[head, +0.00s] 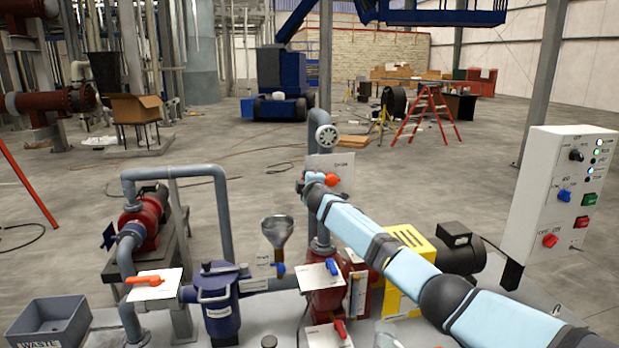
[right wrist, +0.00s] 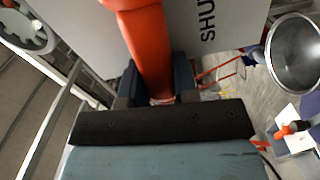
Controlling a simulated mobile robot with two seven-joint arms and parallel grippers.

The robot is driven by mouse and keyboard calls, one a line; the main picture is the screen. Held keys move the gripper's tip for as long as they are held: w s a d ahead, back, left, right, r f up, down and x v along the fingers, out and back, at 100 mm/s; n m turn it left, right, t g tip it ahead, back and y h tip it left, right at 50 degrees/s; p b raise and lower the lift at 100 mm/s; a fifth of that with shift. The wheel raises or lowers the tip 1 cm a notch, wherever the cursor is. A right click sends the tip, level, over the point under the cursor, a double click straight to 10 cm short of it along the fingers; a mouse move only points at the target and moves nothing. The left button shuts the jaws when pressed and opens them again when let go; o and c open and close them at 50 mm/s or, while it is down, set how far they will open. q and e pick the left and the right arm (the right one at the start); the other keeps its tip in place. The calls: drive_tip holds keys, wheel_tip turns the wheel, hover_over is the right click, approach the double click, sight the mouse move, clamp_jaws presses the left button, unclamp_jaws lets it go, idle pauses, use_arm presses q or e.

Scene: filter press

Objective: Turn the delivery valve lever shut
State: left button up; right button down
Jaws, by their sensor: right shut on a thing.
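The delivery valve lever is orange; its rounded end (head: 333,178) shows in the head view in front of a white plate (head: 343,163) on the upright grey pipe. In the right wrist view the orange lever (right wrist: 148,45) runs down between the two dark fingers of my right gripper (right wrist: 156,84). That gripper, also in the head view (head: 314,180), is shut on the lever. The plate in the wrist view (right wrist: 225,20) carries lettering beginning "SHU", cut off by the frame edge. My gripper hides part of the lever and valve body in the head view. My left gripper is not in view.
A metal funnel (head: 277,231) is to the left, and a red pump body (head: 325,292) is below. A white control box (head: 562,205) stands at the right. Another orange lever (head: 146,280) sits at the left.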

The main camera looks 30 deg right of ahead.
drive_tip(key=shift+f+n, duration=0.5)
drive_tip(key=shift+n, duration=0.3)
drive_tip(key=c, duration=0.9)
unclamp_jaws()
drive_tip(key=shift+f, duration=0.1)
drive_tip(key=shift+s+a, duration=0.1)
drive_tip(key=shift+s, duration=0.05)
drive_tip(key=v, duration=1.3)
drive_tip(key=shift+s+b, duration=0.3)
drive_tip(key=shift+b, duration=0.1)
drive_tip(key=shift+f, duration=0.1)
